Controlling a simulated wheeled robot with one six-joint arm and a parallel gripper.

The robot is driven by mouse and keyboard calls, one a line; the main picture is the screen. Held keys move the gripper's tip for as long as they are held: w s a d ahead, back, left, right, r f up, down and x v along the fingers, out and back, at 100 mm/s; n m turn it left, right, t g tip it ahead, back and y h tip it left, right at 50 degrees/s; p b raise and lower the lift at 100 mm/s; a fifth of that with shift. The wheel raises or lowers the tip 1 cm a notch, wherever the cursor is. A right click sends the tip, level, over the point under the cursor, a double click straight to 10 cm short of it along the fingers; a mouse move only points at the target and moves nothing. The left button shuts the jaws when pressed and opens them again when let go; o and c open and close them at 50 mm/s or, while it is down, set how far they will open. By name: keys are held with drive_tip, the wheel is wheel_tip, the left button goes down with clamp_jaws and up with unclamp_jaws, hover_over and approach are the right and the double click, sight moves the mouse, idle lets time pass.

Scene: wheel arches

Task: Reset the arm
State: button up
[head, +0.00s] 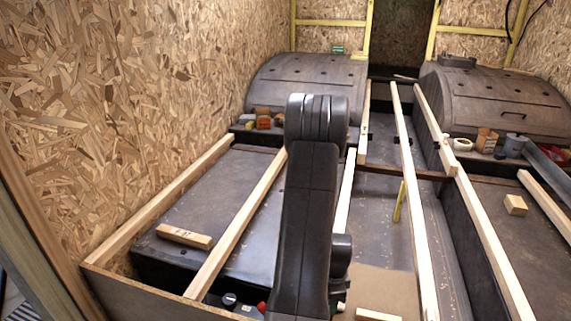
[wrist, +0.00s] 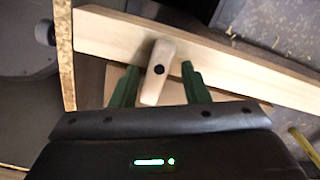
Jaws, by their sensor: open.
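My arm (head: 309,200) stands upright in the middle of the head view, dark and folded, and hides part of the beams and floor behind it. In the wrist view my gripper (wrist: 160,68) is open, with two green fingers spread apart. A small rounded wooden piece (wrist: 158,72) with a dark dot shows between the fingers. I see a gap on its right; whether the left finger touches it I cannot tell. A long pale beam (wrist: 230,55) runs across behind it. The fingers are not visible in the head view.
Long wooden beams (head: 412,190) run front to back over dark floor panels. Dark wheel arches (head: 300,78) (head: 500,102) stand at the back left and right. A short block (head: 184,236) lies at left and another (head: 515,205) at right. A chipboard wall (head: 120,100) closes the left side.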

drive_tip(key=shift+w+n, duration=0.1)
drive_tip(key=shift+n, duration=1.1)
